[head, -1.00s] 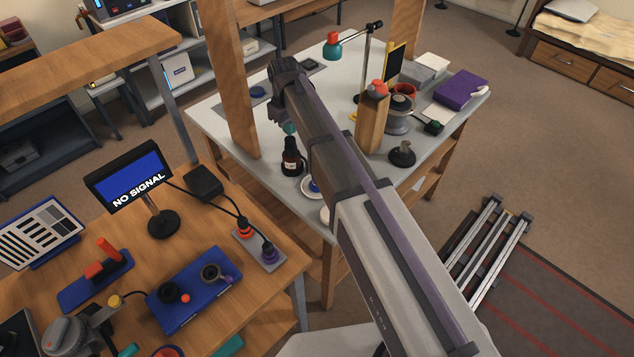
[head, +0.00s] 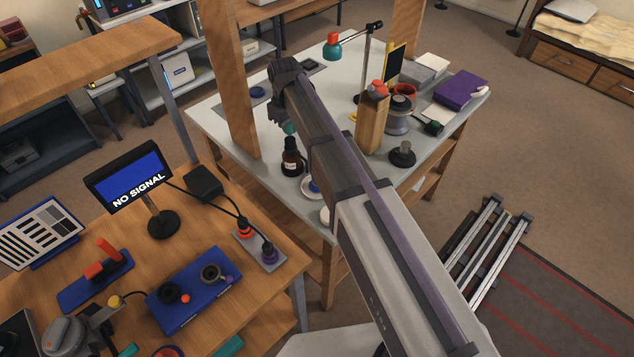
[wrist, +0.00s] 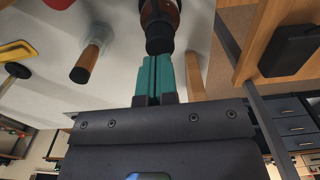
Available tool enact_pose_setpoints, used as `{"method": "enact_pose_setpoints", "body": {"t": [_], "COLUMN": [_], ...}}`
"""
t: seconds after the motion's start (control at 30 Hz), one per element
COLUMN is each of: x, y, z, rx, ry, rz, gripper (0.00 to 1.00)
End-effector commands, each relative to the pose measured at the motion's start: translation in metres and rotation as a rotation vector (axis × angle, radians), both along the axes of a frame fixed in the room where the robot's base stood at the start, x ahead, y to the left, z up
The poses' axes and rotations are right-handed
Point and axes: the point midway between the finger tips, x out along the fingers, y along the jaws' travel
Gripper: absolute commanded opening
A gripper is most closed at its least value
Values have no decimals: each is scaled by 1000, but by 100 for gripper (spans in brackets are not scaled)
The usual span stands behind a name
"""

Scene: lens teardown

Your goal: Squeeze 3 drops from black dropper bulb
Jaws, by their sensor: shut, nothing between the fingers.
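The dropper bottle (head: 291,163) is dark with a pale label and stands upright on the white table. Its black dropper bulb (wrist: 160,40) shows in the wrist view just beyond my fingertips. My gripper (wrist: 153,62) has teal fingers, pressed together with nothing between them. In the head view, my gripper (head: 289,128) is directly above the bottle, its fingertips close to the bulb. I cannot tell whether they touch it. The bulb is not pinched. My arm hides part of the table behind the bottle.
A white dish with a blue item (head: 310,187) sits close to the bottle. A wooden post (head: 232,90) rises at the left edge.

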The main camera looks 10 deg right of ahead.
Motion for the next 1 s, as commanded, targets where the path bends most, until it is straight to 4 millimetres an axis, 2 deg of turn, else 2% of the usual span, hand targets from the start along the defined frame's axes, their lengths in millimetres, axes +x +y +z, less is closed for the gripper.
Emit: {"method": "enact_pose_setpoints", "body": {"t": [0.37, 1.0], "x": [0, 0], "y": [0, 0], "z": [-1, -23], "rx": [0, 0], "ry": [0, 0], "rz": [0, 0], "gripper": [0, 0]}}
